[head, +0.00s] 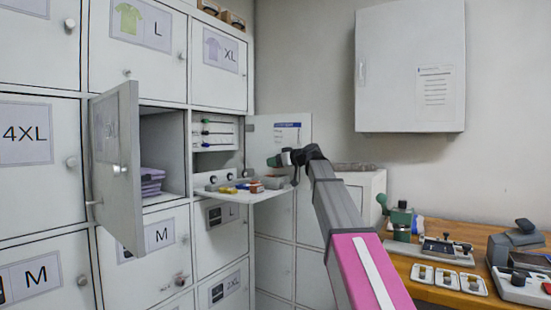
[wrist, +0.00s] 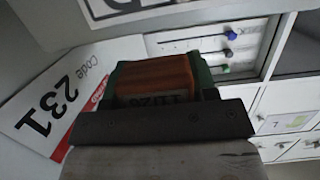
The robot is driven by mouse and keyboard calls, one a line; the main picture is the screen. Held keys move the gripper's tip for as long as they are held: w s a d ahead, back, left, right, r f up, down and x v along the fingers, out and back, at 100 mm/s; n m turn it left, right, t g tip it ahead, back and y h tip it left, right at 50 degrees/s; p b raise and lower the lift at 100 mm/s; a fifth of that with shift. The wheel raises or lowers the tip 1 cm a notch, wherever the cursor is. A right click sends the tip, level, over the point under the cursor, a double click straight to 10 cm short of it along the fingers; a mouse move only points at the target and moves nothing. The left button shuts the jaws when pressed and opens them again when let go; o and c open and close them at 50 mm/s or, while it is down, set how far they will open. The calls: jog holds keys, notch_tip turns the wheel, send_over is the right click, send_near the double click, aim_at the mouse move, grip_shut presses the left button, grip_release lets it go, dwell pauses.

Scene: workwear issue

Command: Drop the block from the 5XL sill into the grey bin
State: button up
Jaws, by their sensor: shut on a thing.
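My gripper (head: 284,158) is at the end of my raised arm in the head view, above and just behind the fold-down sill (head: 225,196). In the wrist view my gripper (wrist: 160,98) is shut on an orange-brown block (wrist: 150,72) with a pale printed face. Green finger parts show on both sides of it. In the head view the block is too small to tell apart from the fingers. Small yellow, red and grey pieces (head: 257,187) lie on the sill. I cannot read a 5XL label, and I cannot pick out the grey bin.
An open locker door (head: 118,165) stands out at the left, beside a compartment with folded purple cloth (head: 151,182). A white panel with a label (head: 280,132) is behind the gripper. A wooden bench (head: 440,278) with tools is at the right. A wall cabinet (head: 410,68) hangs above.

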jog(key=shift+f, duration=1.45)
jog(key=o, duration=1)
jog(key=v, duration=1.1)
jog(key=shift+f, duration=0.1)
